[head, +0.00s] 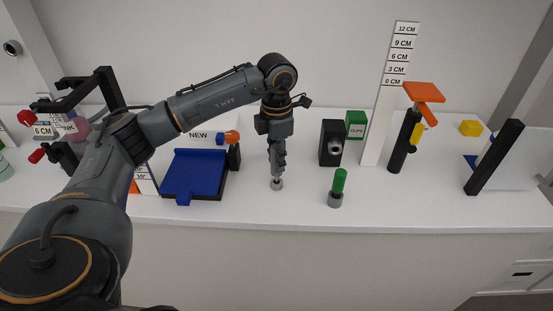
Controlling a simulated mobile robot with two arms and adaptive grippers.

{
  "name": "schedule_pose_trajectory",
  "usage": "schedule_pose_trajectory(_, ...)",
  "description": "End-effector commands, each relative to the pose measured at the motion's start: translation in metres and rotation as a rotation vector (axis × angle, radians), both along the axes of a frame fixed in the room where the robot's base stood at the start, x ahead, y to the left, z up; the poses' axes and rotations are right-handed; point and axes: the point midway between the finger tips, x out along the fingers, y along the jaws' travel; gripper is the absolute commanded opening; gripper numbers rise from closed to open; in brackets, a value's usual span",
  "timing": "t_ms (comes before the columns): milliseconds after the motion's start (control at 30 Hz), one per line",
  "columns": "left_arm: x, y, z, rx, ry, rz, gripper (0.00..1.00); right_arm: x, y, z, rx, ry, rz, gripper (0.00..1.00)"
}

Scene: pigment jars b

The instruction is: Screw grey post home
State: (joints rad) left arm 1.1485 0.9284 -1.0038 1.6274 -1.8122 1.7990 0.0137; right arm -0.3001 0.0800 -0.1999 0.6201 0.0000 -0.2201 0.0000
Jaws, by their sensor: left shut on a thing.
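My left gripper (277,175) points straight down over the white counter, its fingers close together on a thing that they mostly hide, apparently the grey post. A small round grey piece (277,185) shows right below the fingertips, at counter level. I cannot tell whether it is the post's lower end or a base around it, nor how deep any thread sits. To the right, a green post (340,180) stands upright in a round grey base (335,201). My right gripper is not in view.
A blue tray (195,175) lies left of the gripper. A black box (331,143), a green box (355,124) and a tall white height scale (390,110) stand behind to the right. A black post (404,145) with an orange top stands further right. The counter's front is mostly clear.

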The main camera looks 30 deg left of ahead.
Motion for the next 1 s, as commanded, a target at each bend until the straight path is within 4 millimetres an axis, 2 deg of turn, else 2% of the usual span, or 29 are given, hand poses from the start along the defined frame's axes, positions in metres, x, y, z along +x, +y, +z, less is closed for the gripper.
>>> schedule_pose_trajectory(133,0.000,0.000,-0.001,0.000,0.000,-0.110,0.00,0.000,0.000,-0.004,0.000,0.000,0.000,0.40)
schedule_pose_trajectory(367,0.000,0.000,0.000,-0.001,0.000,-0.127,0.00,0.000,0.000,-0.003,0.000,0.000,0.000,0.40)
schedule_pose_trajectory(400,0.000,0.000,0.000,-0.001,0.000,-0.126,0.33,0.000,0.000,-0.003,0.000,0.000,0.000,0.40)
schedule_pose_trajectory(500,0.000,0.000,0.000,-0.001,0.000,-0.125,0.53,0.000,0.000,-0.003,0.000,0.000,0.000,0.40)
schedule_pose_trajectory(833,0.000,0.000,0.001,0.000,0.000,-0.124,0.53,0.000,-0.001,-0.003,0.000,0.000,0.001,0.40)
schedule_pose_trajectory(1000,0.001,0.000,0.020,0.000,-0.004,-0.124,0.53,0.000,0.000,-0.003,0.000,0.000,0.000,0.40)
